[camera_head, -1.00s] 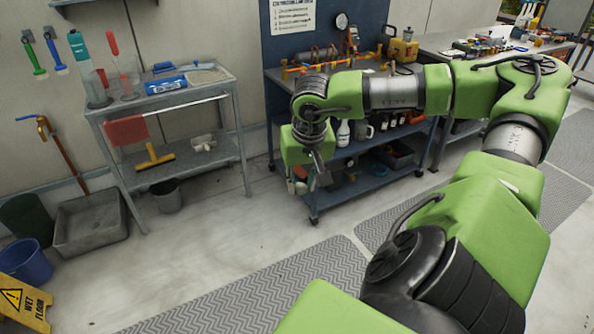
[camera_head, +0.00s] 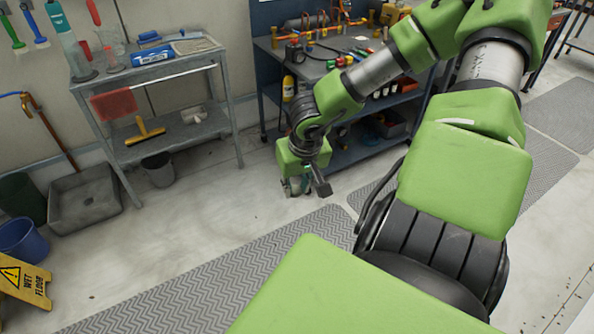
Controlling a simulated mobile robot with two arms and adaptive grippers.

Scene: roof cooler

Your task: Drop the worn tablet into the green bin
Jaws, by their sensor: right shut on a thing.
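My right arm comes in from the right, and its gripper (camera_head: 298,186) hangs pointing down over the floor in front of the blue cart. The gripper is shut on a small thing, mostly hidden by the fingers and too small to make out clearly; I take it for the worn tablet. A dark green bin (camera_head: 22,200) stands on the floor at the far left, beside the grey basin and behind the blue bucket. The gripper is well to the right of this bin. My left gripper is not in view.
A blue bucket (camera_head: 24,240), a wet floor sign (camera_head: 24,280) and a grey basin (camera_head: 85,200) stand at the left. A grey bucket (camera_head: 158,170) sits under the metal shelf table (camera_head: 180,135). The blue cart (camera_head: 268,112) is behind my arm. The middle floor is clear.

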